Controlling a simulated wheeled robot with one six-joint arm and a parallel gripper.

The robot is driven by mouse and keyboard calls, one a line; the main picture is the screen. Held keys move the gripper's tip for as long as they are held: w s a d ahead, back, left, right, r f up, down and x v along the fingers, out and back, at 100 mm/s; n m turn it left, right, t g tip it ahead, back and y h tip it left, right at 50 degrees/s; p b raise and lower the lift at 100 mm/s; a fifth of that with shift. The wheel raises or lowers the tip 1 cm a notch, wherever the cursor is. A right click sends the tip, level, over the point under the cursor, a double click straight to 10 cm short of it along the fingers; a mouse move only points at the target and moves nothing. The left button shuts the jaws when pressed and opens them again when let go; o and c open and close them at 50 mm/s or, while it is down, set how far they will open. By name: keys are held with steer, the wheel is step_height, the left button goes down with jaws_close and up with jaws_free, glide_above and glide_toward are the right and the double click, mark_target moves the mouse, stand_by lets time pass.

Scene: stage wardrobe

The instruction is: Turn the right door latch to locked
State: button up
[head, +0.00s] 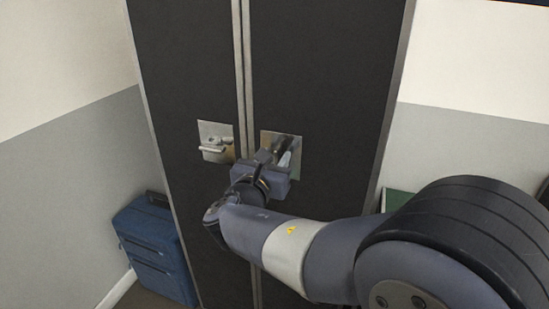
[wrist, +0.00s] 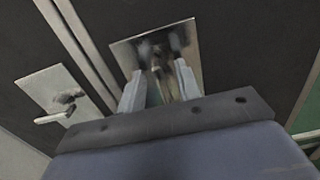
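The right door latch is on a square metal plate (head: 297,143) on the right dark door, beside the centre seam. In the wrist view its plate (wrist: 124,52) is straight ahead. My gripper (head: 278,157) is in front of this plate and hides most of the latch in the head view. In the wrist view my gripper (wrist: 160,72) has its two pale fingers apart, close to the plate. A blurred brownish shape shows between them, perhaps the latch handle or a reflection; I cannot tell its angle or whether the fingers touch it.
The left door (head: 185,60) has a similar latch plate (head: 209,129) with its handle (head: 213,154) lying roughly level; its plate also shows in the wrist view (wrist: 48,84). A blue case (head: 152,245) stands on the floor at left. A green item (head: 396,199) is at right.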

steer(key=shift+c, duration=0.2)
jaws_close()
steer(key=shift+f, duration=0.1)
steer(key=m+b, duration=0.2)
steer(key=b, duration=0.1)
steer(key=f+m+b, duration=0.1)
steer(key=shift+s+d+b, duration=0.1)
steer(key=shift+d+b, duration=0.15)
steer(key=shift+b, duration=0.1)
steer(key=m+b, duration=0.5)
steer(key=b, duration=0.1)
steer(key=m+b, duration=0.4)
steer(key=b, duration=0.2)
steer(key=d+f+m+b, duration=0.1)
steer(key=m+b, duration=0.4)
steer(key=b, duration=0.1)
steer(key=shift+s+f+m, duration=0.1)
steer(key=shift+s+m, duration=0.05)
steer(key=shift+m, duration=0.15)
